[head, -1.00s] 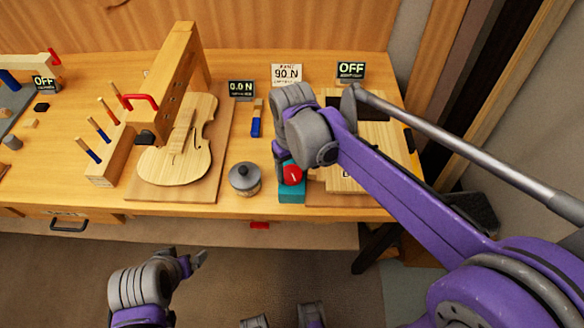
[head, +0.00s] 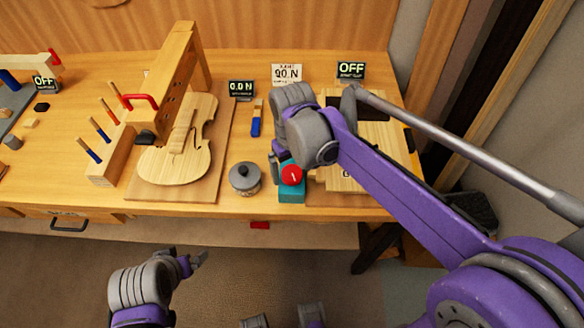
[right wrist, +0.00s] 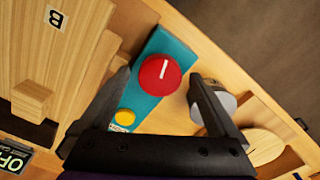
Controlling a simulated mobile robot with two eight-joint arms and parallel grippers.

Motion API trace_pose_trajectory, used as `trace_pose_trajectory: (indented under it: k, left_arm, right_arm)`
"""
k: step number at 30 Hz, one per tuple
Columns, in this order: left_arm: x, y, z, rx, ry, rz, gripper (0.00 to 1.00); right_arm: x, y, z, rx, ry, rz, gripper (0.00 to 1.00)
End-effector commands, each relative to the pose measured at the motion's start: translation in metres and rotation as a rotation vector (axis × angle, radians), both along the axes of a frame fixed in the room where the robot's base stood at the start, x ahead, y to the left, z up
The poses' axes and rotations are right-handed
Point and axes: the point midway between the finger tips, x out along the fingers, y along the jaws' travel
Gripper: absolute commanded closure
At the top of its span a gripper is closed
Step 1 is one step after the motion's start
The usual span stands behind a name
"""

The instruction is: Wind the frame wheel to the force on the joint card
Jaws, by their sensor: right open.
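A red round wheel (head: 291,174) with a white mark sits on a teal block (head: 291,194) near the bench's front edge. It also shows in the right wrist view (right wrist: 160,75). My right gripper (right wrist: 161,78) is open, with one finger on each side of the wheel; I cannot tell whether they touch it. In the head view my right wrist hides part of the block. A white card (head: 287,74) reads about 90 N. A small black display (head: 241,90) reads 0.0 N. My left gripper (head: 187,258) is low in front of the bench, its jaws unclear.
A violin body (head: 188,150) lies on a board under a wooden frame (head: 170,75) with a red handle. A grey-lidded jar (head: 245,178) stands close left of the teal block. A yellow button (right wrist: 125,116) is on the block. An OFF display (head: 351,71) stands behind.

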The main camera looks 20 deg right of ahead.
Motion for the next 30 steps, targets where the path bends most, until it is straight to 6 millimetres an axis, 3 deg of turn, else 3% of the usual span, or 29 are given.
trace_pose_trajectory:
  k: [5,18,30]
  left_arm:
    - [0.001,0.0,0.002,0.0,-0.001,0.0,0.04]
    - [0.002,0.0,0.01,0.0,-0.005,0.0,0.04]
    - [0.003,0.0,0.01,0.0,-0.005,0.0,0.04]
  right_arm:
    - [0.0,0.0,0.017,0.0,0.0,0.0,0.04]
    - [0.0,0.0,0.097,0.0,0.0,0.0,0.04]
    - [0.0,0.0,0.108,0.0,0.0,0.0,0.04]
